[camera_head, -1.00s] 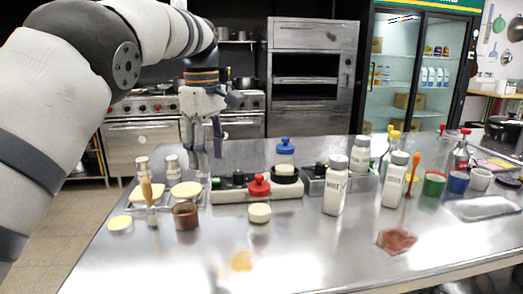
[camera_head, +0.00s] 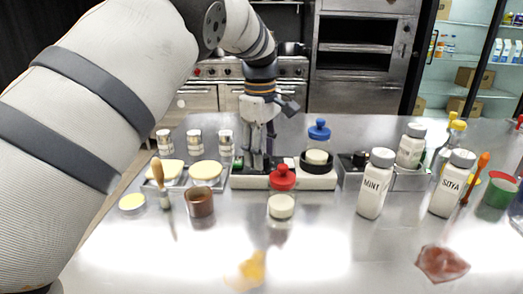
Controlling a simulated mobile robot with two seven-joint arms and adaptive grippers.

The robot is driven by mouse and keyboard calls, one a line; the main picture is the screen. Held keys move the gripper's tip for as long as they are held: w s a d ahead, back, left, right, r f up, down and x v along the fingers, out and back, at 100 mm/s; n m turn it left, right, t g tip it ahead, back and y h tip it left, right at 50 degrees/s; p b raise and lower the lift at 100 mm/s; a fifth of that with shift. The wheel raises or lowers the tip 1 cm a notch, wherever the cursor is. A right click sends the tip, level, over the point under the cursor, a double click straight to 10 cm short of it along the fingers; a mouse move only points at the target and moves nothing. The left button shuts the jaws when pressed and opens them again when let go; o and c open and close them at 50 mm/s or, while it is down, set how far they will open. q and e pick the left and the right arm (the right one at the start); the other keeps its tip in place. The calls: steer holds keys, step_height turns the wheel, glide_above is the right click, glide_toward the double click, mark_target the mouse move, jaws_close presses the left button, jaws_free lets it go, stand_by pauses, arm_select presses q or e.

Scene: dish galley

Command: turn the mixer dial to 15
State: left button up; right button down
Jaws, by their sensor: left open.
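A long white panel (camera_head: 243,182) lies on the steel counter and carries several controls. At its right end is a black ring with a cream top (camera_head: 316,158). A red knob-like piece (camera_head: 282,179) stands at its front middle. No scale or number is readable, so I cannot tell which control is the mixer dial. My left gripper (camera_head: 258,166) points down at the left part of the panel, left of the red piece. It is open; its fingers hide the controls there, and contact cannot be told. My right gripper is not in view.
A cream round piece (camera_head: 281,207) and a brown cup (camera_head: 199,203) stand in front. A blue-topped bottle (camera_head: 319,131) is behind. A MINT bottle (camera_head: 372,185) and a SOYA bottle (camera_head: 449,186) stand at right. The front counter is mostly clear.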

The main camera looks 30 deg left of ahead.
arm_select(q)
steer(key=shift+f, duration=0.15)
steer(key=shift+c, duration=0.5)
jaws_close()
